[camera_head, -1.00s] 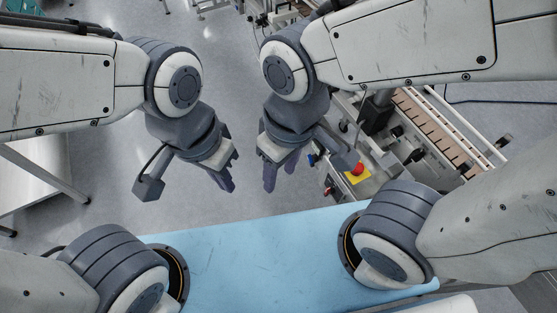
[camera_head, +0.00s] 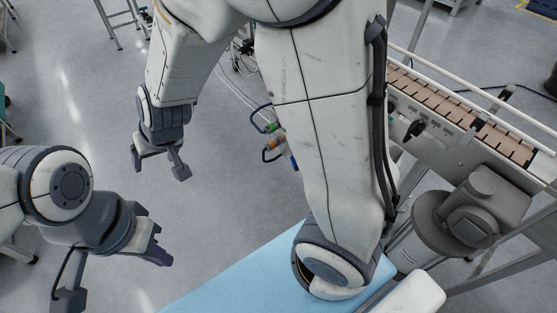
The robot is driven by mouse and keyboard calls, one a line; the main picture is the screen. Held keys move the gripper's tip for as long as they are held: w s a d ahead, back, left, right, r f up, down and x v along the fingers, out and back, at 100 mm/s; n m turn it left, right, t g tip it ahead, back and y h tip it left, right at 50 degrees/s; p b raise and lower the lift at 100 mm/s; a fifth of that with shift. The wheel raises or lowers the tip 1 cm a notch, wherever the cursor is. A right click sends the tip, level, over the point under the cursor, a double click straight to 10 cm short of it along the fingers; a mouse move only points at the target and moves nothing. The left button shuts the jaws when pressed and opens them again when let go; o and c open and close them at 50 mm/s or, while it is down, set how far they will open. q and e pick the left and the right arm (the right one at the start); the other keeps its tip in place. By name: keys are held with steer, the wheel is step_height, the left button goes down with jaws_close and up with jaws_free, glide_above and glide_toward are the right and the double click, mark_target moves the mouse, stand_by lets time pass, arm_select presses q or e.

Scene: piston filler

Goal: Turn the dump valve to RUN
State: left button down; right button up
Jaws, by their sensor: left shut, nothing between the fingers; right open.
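I cannot make out the dump valve for sure. Small fittings with green and orange parts and blue hoses (camera_head: 270,128) show just left of my large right arm link, which hides much of the machine. My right gripper (camera_head: 159,172) is at upper left, pointing down, its two fingers spread apart with nothing between them. It is well to the left of the fittings, over the floor. My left gripper (camera_head: 162,257) is at lower left, below the right one, with its fingers together and empty. It is apart from everything around it.
A conveyor with brown slats (camera_head: 465,115) and side rails runs along the right, with a black knob (camera_head: 414,130) on its side. A grey motor-like unit (camera_head: 472,215) stands below it. Grey floor (camera_head: 215,210) lies open between the grippers and the fittings.

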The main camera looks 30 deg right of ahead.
steer(key=w+d+f+m+t+h+b, duration=0.1)
steer(key=w+d+f+m+h+b, duration=0.2)
steer(key=w+d+f+b, duration=0.5)
steer(key=w+d+f+m+t+h+b, duration=0.25)
steer(key=d+f+b, duration=0.3)
steer(key=f, duration=0.65)
steer(key=w+d+f+m+h+b, duration=0.3)
steer(key=w+d+f+b, duration=0.3)
steer(key=f, duration=0.4)
steer(key=s+d+f+m+g+h+b, duration=0.3)
steer(key=s+d+f+m+g+h, duration=0.5)
steer(key=s+d+h, duration=0.45)
arm_select(q)
step_height(320, 180, down, 28)
steer(key=b, duration=0.2)
arm_select(e)
steer(key=shift+n, duration=0.25)
steer(key=shift+w+d+f, duration=0.15)
steer(key=shift+w+d, duration=0.05)
steer(key=shift+d, duration=1.6)
steer(key=shift+w+d+f, duration=0.1)
steer(key=shift+w+d, duration=0.05)
steer(key=shift+d, duration=1.6)
steer(key=shift+w+d+f, duration=0.15)
steer(key=shift+w+d, duration=0.05)
steer(key=shift+d, duration=1.6)
